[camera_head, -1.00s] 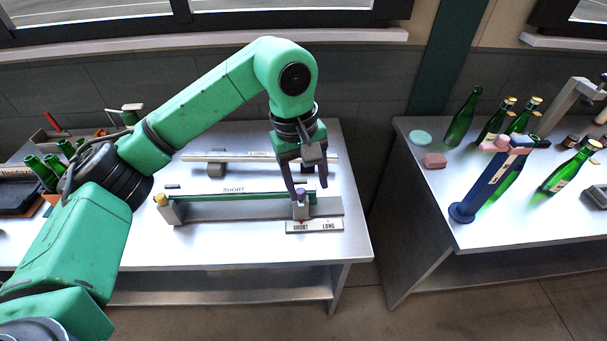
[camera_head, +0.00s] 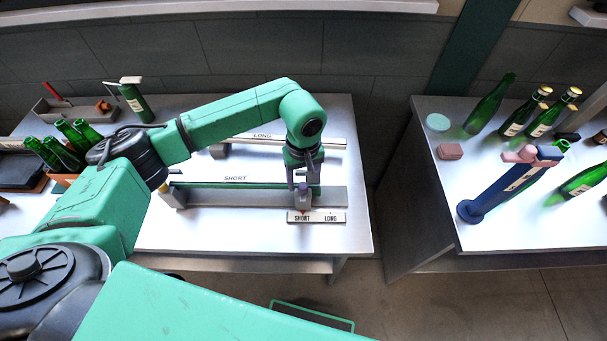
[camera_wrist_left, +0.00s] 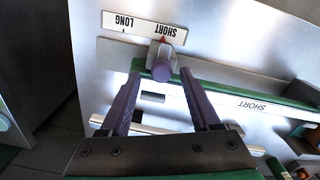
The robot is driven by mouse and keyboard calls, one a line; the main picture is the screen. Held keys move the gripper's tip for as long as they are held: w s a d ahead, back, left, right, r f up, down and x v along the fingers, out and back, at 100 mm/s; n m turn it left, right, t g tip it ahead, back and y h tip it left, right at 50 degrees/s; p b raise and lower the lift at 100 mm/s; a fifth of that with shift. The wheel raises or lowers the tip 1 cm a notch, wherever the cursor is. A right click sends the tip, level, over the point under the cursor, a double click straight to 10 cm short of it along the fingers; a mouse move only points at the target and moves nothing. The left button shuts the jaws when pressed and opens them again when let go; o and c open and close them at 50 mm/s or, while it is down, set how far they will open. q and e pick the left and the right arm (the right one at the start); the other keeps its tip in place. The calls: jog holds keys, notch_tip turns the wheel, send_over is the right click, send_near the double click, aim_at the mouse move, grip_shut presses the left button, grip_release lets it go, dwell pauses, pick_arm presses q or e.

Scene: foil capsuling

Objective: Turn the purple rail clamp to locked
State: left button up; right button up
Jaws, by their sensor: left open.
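The purple rail clamp (camera_head: 302,197) is a grey block with a purple knob on the front rail near its right end. In the left wrist view the purple knob (camera_wrist_left: 162,71) points toward the camera. A red pointer on the block is by SHORT on the label plate (camera_head: 318,217). My left gripper (camera_head: 303,180) is over the clamp. In the left wrist view its purple fingers (camera_wrist_left: 160,84) are apart, one on each side of the knob's line, with a visible gap; contact is not seen. My right gripper is not in view.
The rail (camera_head: 240,197) has a green SHORT strip behind it, and a LONG rail (camera_head: 325,144) lies farther back. A blue stand (camera_head: 505,190) is there too. A floor gap separates the tables.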

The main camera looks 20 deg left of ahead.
pick_arm(q)
jog(key=shift+s+f, duration=0.15)
jog(key=shift+f, duration=0.1)
jog(key=shift+s, duration=0.25)
jog(key=shift+c, duration=0.5)
grip_shut()
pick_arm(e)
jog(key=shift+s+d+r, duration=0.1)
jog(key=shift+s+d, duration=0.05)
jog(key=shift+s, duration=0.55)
